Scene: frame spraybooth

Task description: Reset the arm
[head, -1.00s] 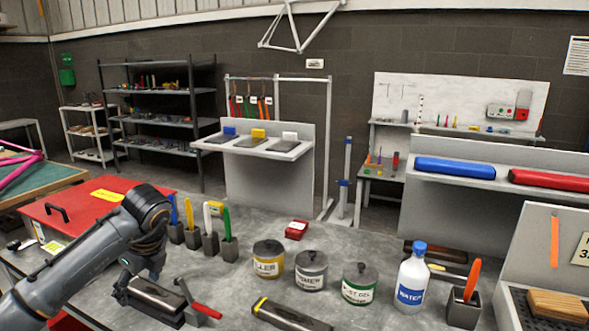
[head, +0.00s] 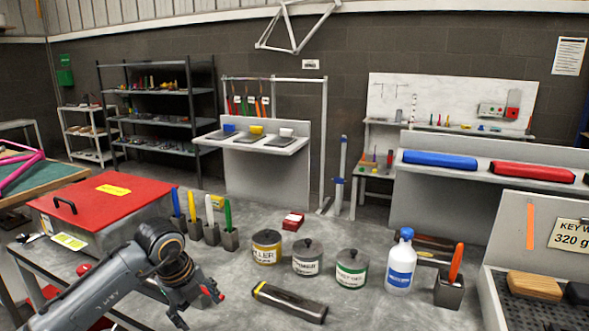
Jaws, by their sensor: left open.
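My left arm comes in from the lower left, over the near left of the grey workbench (head: 350,310). Its left gripper (head: 198,306) is open, pointing down towards the bench near the bottom edge of the picture. I see nothing between its fingers. The gripper and wrist mostly cover a dark block and a red-handled tool (head: 219,297); only the red end shows clearly beside the fingers. I cannot tell whether the gripper touches them. My right gripper is not in view.
A yellow-ended dark block (head: 290,302) lies to the gripper's right. Behind stand filler (head: 267,248), primer (head: 307,258) and green-labelled (head: 351,268) tins, a water bottle (head: 401,262) and several holders with coloured tools. A red-lidded box (head: 105,205) stands left.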

